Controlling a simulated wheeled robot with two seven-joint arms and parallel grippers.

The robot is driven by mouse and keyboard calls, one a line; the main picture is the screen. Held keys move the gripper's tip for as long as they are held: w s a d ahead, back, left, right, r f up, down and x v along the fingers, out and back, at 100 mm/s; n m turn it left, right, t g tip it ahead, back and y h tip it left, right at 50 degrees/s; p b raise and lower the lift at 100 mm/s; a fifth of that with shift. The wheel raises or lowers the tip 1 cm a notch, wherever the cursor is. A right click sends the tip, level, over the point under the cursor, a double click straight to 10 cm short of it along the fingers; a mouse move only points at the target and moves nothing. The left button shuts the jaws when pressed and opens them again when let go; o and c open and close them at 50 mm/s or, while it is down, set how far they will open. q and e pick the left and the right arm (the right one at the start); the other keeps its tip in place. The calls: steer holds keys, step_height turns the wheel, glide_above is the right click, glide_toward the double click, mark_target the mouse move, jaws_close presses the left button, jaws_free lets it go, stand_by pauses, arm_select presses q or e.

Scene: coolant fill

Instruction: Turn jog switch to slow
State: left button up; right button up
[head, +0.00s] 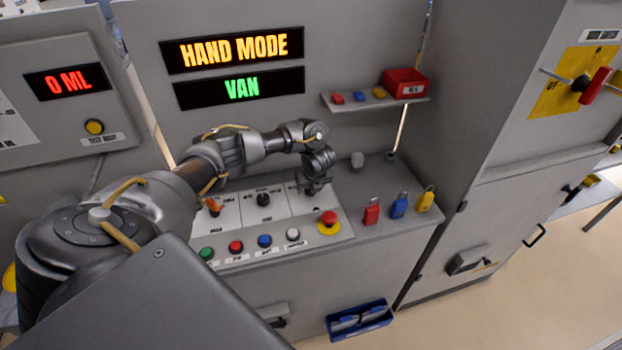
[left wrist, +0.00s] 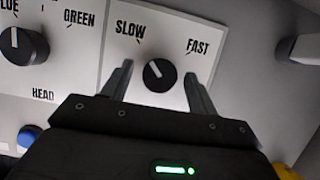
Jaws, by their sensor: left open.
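The jog switch (left wrist: 160,75) is a round black knob on a white plate, below the printed words SLOW (left wrist: 130,30) and FAST (left wrist: 198,46) in the left wrist view. Its white mark points up and left, toward the SLOW side. My left gripper (left wrist: 160,82) is open, with one finger on each side of the knob and a visible gap to it. In the head view my left gripper (head: 314,188) is over the right part of the panel and hides the knob. My right gripper is not in view.
Another black knob (head: 263,199) and an orange-handled switch (head: 213,207) sit left on the panel. A red emergency button (head: 329,218) is close in front of my gripper. Coloured padlocks (head: 398,206) stand to the right. A screen (head: 234,48) reads HAND MODE.

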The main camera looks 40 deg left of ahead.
arm_select(q)
steer(key=shift+r, duration=0.15)
steer(key=shift+d+r, duration=0.15)
steer(key=shift+r, duration=0.15)
steer(key=p+v, duration=0.3)
steer(key=v, duration=0.6)
steer(key=shift+r, duration=0.35)
steer(key=shift+s+d, duration=0.1)
steer(key=shift+s, duration=0.1)
